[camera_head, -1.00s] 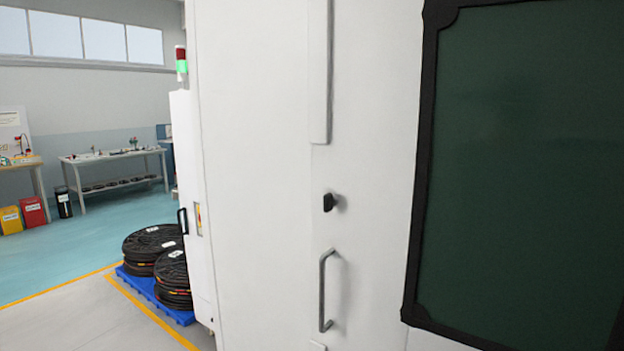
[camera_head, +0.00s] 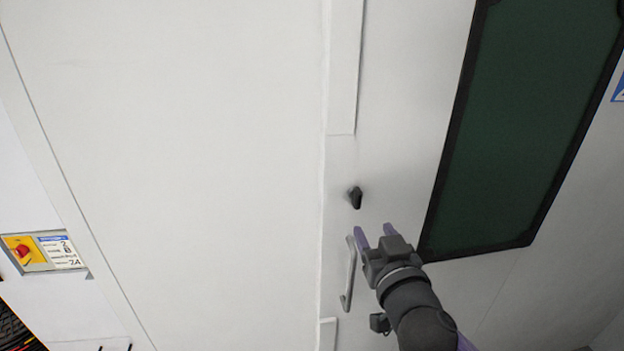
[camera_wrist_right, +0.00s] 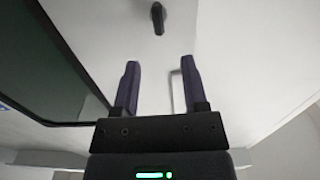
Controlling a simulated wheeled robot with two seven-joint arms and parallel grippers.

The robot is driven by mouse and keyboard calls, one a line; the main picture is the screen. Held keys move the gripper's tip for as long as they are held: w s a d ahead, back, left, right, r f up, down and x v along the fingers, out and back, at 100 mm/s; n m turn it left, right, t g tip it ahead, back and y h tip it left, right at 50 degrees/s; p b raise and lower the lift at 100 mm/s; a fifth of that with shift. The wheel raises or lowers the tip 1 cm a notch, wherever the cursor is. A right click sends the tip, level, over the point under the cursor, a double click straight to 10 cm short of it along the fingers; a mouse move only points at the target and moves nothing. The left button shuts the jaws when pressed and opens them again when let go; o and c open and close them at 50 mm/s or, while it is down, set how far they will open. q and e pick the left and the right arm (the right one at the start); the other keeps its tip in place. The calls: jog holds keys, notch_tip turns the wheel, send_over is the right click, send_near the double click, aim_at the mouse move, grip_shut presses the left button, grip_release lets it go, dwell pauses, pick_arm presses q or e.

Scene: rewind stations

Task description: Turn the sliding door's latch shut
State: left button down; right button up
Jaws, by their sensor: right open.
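The latch (camera_head: 356,197) is a small black knob on the white sliding door (camera_head: 400,110), above the grey bar handle (camera_head: 349,275). It also shows in the right wrist view (camera_wrist_right: 158,17), at the top, beyond the fingertips. My right gripper (camera_head: 374,233) is open and empty, with purple fingers, just below and to the right of the latch and apart from it. In the right wrist view its two fingers (camera_wrist_right: 160,65) stand spread, with the handle partly hidden behind the right one. My left gripper is not in view.
A dark green window (camera_head: 530,110) with a black frame is right of the latch. A red emergency stop button (camera_head: 22,251) on a yellow plate is at the far left. The white panel (camera_head: 200,150) left of the latch is bare.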

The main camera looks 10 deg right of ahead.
aim_at(359, 197)
jog(key=w, duration=0.9)
jog(key=shift+w+r+p, duration=0.4)
grip_shut()
